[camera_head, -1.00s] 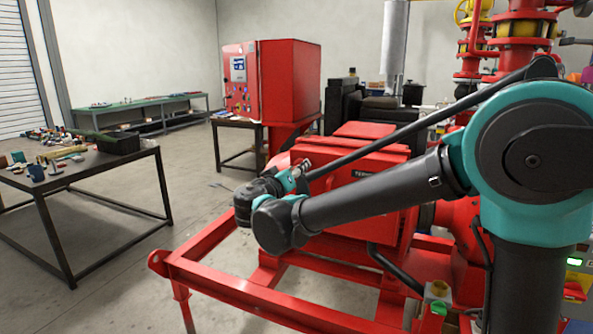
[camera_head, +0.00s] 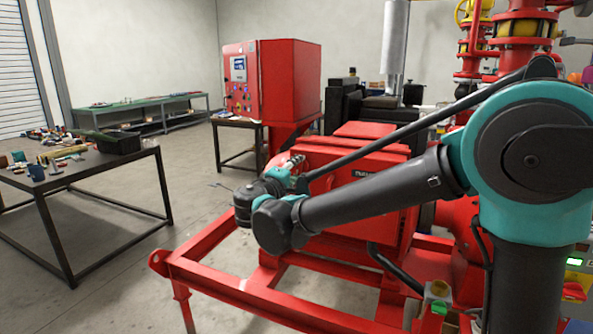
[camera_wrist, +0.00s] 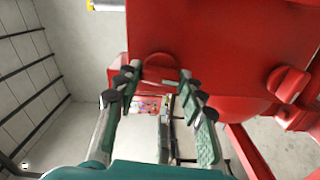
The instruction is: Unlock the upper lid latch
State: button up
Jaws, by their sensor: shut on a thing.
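The red box (camera_head: 345,205) with a dark label stands on the red skid, beyond my forearm. In the wrist view the red box wall (camera_wrist: 225,35) fills the upper right. A round red latch knob (camera_wrist: 160,66) on it lies between my fingertips, and a second red knob (camera_wrist: 288,83) with a raised grip is to the right. My gripper (camera_wrist: 160,77) is shut on the first knob, with a finger on each side of it. In the head view my gripper (camera_head: 292,165) is at the box's upper left; the knob in it is too small to make out.
The skid's red frame (camera_head: 240,290) runs below my forearm. A red control cabinet (camera_head: 290,80) stands behind, and a dark table (camera_head: 95,175) with small parts is at left. Pipes with yellow fittings (camera_head: 525,28) rise at back right. Open floor lies between table and skid.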

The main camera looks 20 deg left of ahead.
jog(key=shift+n, duration=0.7)
jog(key=o, duration=1.2)
jog(key=shift+c, duration=0.2)
jog(key=s+a, duration=0.1)
jog(key=s, duration=1.1)
